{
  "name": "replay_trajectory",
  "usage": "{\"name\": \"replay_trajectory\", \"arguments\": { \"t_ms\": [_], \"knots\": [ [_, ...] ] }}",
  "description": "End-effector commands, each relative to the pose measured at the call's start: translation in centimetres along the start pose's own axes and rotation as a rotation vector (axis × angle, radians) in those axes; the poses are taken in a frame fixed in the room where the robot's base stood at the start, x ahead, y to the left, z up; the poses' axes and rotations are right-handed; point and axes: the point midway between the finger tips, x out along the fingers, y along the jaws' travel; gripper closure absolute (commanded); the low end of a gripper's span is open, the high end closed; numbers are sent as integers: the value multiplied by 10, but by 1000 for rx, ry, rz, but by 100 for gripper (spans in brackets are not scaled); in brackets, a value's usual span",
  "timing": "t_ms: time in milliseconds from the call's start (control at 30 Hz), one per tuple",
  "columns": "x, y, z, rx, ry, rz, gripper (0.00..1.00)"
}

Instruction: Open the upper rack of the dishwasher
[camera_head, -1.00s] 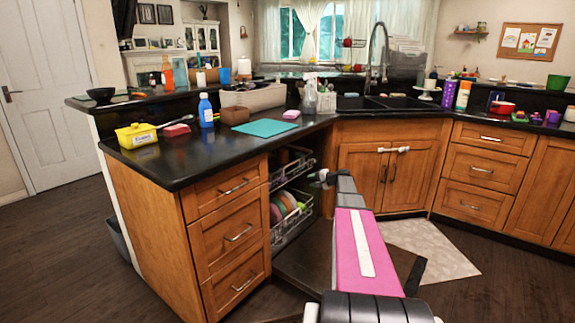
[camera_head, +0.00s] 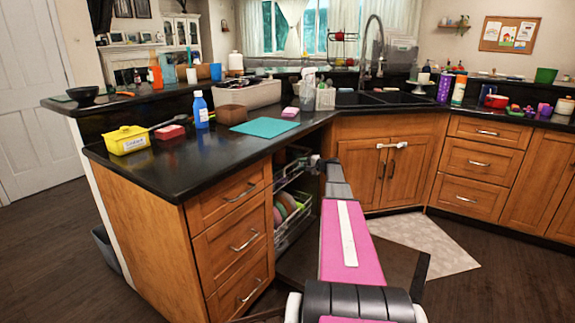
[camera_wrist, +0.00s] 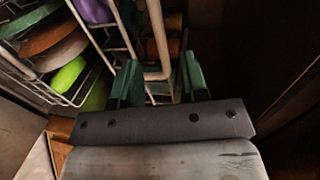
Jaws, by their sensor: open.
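The dishwasher stands open under the counter, its dark door (camera_head: 385,258) lowered. Its upper wire rack (camera_head: 291,174) shows partly in the head view, behind the drawer cabinet's edge. The lower rack (camera_head: 296,232) below it holds several colored plates (camera_head: 284,208). My gripper (camera_head: 318,161) is at the right side of the upper rack, at about its height. In the wrist view my gripper (camera_wrist: 160,82) is open, with green fingertips on either side of a pale wire bar (camera_wrist: 157,40). The bar seems to lie between or just beyond the fingertips; contact cannot be told.
A wooden drawer cabinet (camera_head: 230,240) stands close left of the racks. The black countertop (camera_head: 180,170) overhangs above, with a teal mat (camera_head: 264,128) near its edge. Sink cabinet doors (camera_head: 385,175) are at the right. The floor beside a pale rug (camera_head: 425,243) is clear.

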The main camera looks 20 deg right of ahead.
Motion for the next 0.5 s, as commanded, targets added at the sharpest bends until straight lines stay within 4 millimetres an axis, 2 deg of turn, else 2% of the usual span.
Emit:
{"name": "replay_trajectory", "arguments": {
  "t_ms": [500],
  "knots": [
    [84,0,-1,-1,-1,1,59]
  ]
}}
